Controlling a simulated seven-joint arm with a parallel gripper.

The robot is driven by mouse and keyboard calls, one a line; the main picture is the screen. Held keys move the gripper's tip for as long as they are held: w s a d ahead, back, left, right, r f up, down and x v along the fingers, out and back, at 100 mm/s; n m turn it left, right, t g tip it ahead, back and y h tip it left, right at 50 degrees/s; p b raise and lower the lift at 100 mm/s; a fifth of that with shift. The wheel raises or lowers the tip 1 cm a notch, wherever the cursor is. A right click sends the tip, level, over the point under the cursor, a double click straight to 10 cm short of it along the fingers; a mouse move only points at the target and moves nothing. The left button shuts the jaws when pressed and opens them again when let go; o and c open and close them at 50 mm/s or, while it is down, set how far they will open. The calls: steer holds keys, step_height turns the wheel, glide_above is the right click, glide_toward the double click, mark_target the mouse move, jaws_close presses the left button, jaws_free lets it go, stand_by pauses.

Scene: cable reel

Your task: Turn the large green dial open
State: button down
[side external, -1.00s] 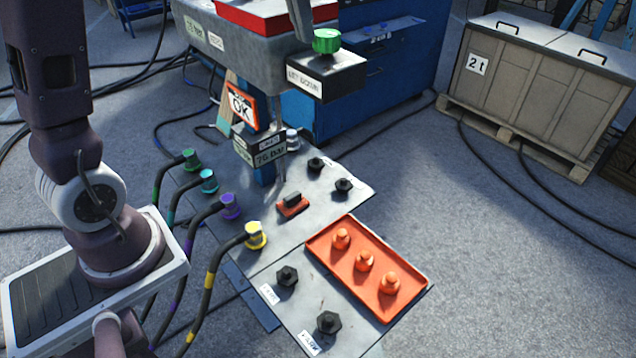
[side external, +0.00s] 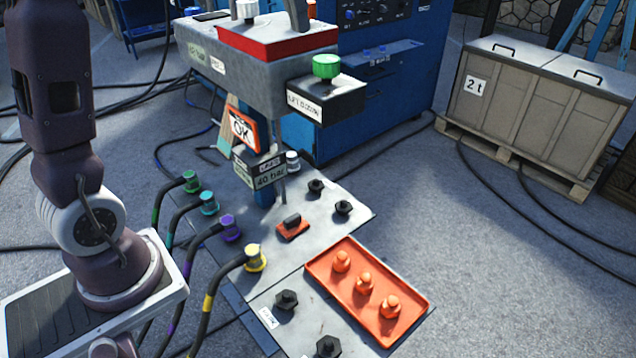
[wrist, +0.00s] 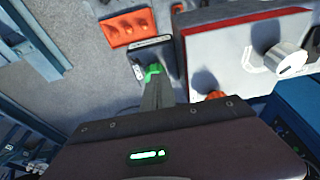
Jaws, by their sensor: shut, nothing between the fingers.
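The large green dial (side external: 326,67) sits on top of a black box (side external: 335,97) with a white label, at the right of the grey machine head. In the wrist view the green dial (wrist: 153,69) is partly hidden just beyond my fingertips. My gripper (side external: 299,28) is shut and empty. In the wrist view my gripper (wrist: 156,83) overlaps the dial's near side. A pressure sign (side external: 268,175) below the head appears to read 40 bar.
A red panel (side external: 270,42) with a pale knob (side external: 246,11) lies left of the dial. Below are an orange tray (side external: 322,278) with orange knobs, black knobs, and coloured hose connectors. A wooden crate (side external: 540,105) stands at the right.

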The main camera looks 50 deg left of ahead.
mark_target(327, 70)
steer(key=f, duration=0.2)
steer(key=d+f, duration=0.1)
steer(key=f, duration=0.1)
steer(key=d+f, duration=0.1)
steer(key=f, duration=0.1)
steer(key=shift+w, duration=0.15)
stand_by(0.3)
steer(key=shift+w, duration=0.15)
stand_by(0.4)
steer(key=shift+a, duration=0.5)
stand_by(0.5)
